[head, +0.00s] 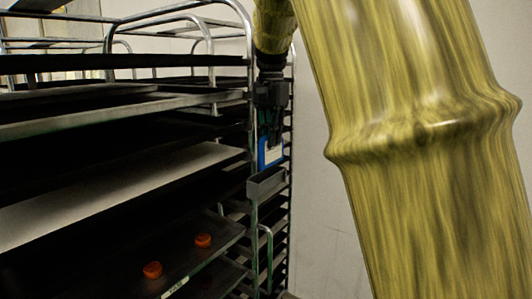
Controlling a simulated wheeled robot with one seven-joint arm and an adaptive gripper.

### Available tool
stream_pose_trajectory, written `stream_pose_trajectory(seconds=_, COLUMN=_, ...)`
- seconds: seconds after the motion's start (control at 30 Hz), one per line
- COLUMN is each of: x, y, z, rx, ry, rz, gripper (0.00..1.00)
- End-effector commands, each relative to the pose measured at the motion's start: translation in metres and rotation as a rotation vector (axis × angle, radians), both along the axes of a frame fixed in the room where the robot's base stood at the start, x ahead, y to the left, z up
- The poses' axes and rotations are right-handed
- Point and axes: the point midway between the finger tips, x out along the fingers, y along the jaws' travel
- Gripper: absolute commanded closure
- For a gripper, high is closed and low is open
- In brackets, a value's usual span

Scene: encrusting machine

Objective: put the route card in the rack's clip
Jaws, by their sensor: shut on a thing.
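My gripper (272,138) points down near the rack's right front post and is shut on the route card (270,151). The card looks white with a blue border and hangs upright below the fingers. The rack's clip (266,184) looks like a small grey open-topped holder on the post. The card is just above the clip. Its lower edge is close to the clip's top rim, and I cannot tell whether any of it is inside. The rack (252,90) is a tall metal frame with trays, filling the left half of the head view.
Several dark trays and a lighter tray (120,185) lie on the rack's levels. Two small orange pieces (203,241) sit on a lower tray. A curved metal handle (268,245) is below the clip. A plain wall (310,200) stands behind. My arm covers the right side.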

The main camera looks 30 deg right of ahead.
Motion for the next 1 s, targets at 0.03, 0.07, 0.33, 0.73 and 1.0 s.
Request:
stream_pose_trajectory(seconds=0.03, x=0.006, y=0.002, z=0.002, rx=-0.001, ry=0.002, rz=0.000, gripper=1.00)
stream_pose_trajectory(seconds=0.07, x=0.009, y=0.004, z=0.002, rx=0.001, ry=0.001, rz=0.000, gripper=1.00)
stream_pose_trajectory(seconds=0.33, x=0.014, y=0.006, z=-0.019, rx=0.001, ry=0.003, rz=0.000, gripper=1.00)
stream_pose_trajectory(seconds=0.73, x=0.013, y=0.006, z=-0.057, rx=0.002, ry=0.004, rz=-0.001, gripper=1.00)
stream_pose_trajectory(seconds=1.0, x=0.014, y=0.006, z=-0.071, rx=0.000, ry=0.000, rz=0.000, gripper=1.00)
